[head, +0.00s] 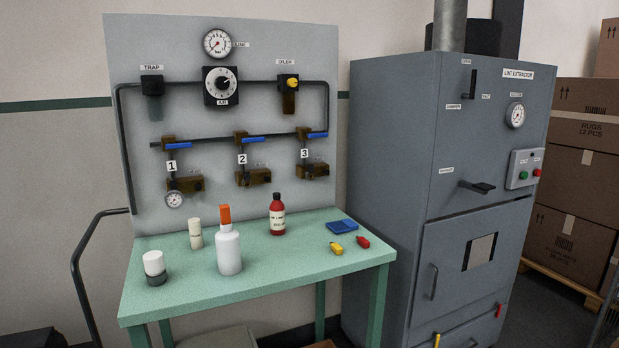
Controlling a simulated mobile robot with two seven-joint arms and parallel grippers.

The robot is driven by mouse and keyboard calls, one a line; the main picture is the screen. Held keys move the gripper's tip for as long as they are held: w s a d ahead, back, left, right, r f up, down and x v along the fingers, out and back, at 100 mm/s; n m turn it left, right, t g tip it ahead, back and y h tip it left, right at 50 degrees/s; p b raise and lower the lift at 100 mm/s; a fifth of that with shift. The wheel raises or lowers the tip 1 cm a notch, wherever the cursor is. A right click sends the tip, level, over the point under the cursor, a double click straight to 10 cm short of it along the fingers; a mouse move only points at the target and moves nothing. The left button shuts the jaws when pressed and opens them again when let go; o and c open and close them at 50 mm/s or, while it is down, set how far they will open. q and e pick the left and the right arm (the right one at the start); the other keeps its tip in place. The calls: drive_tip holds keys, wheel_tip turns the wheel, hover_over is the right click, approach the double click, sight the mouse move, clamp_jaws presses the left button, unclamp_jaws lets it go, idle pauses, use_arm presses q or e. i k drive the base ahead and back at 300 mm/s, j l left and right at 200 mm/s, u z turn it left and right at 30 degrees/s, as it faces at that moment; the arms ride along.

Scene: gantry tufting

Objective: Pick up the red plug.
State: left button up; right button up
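The red plug (362,242) lies on the green table (290,270) near its right edge. A yellow plug (336,248) lies just left of it, a little apart. A blue tray (343,226) sits just behind the two plugs. Neither of my grippers shows in the head view.
A red bottle (277,214), a white bottle with an orange cap (228,241), a pale cylinder (195,233) and a white and dark jar (154,268) stand further left. A grey panel with valves (230,130) rises behind. The grey lint extractor (450,150) stands close on the right. The table's front right is clear.

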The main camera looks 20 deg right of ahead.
sight(362, 241)
drive_tip(key=i+l+z, duration=0.1)
drive_tip(key=z, duration=1.45)
